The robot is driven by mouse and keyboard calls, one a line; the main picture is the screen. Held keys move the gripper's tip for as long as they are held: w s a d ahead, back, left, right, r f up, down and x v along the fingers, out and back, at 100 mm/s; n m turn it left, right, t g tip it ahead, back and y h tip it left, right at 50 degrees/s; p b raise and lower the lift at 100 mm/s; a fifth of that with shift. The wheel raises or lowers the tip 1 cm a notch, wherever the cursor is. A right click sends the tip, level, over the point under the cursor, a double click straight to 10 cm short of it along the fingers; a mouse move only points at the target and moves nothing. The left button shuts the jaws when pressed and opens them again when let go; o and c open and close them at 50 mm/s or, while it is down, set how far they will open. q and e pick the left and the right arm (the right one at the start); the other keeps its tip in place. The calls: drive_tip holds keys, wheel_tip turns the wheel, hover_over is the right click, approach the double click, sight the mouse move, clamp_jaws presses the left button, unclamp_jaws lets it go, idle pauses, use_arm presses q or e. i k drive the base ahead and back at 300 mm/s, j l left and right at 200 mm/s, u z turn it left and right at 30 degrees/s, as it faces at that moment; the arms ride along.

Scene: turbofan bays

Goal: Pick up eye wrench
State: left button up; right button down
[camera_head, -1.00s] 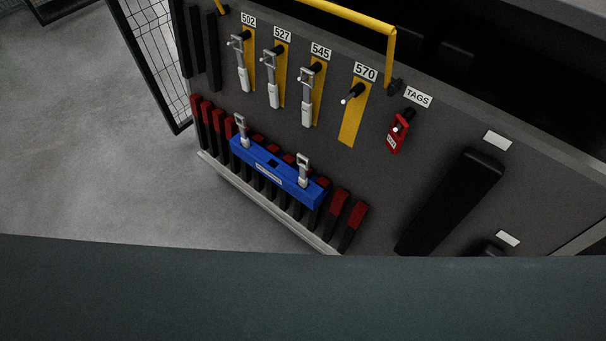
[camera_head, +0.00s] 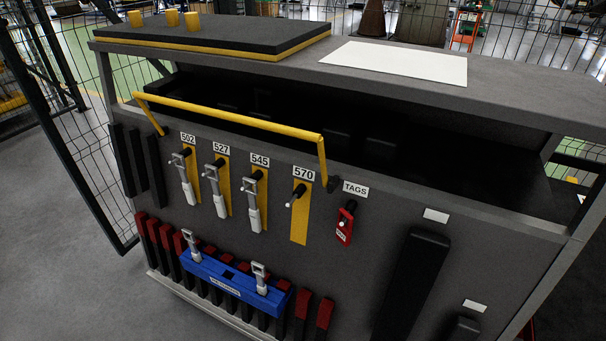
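I cannot tell for sure which thing is the eye wrench. Silver tools hang on pegs on the front panel of a grey cart, under the labels 502 (camera_head: 186,180), 527 (camera_head: 217,192) and 545 (camera_head: 252,205). Each has a yellow strip behind it. The peg under label 570 (camera_head: 297,196) holds no tool, and its yellow strip (camera_head: 299,225) is bare. Neither of my grippers is in view.
A blue holder (camera_head: 225,283) with two silver fittings sits over red-and-black blocks low on the panel. A red tag (camera_head: 345,225) hangs under TAGS. A yellow handle (camera_head: 235,115) crosses above the tools. The cart top (camera_head: 500,95) carries a black pad (camera_head: 230,32) and white sheet (camera_head: 397,62).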

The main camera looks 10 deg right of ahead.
sight(261, 287)
drive_tip(key=i+j+z, duration=0.1)
drive_tip(key=j, duration=0.7)
drive_tip(key=j+z, duration=0.15)
drive_tip(key=j, duration=0.7)
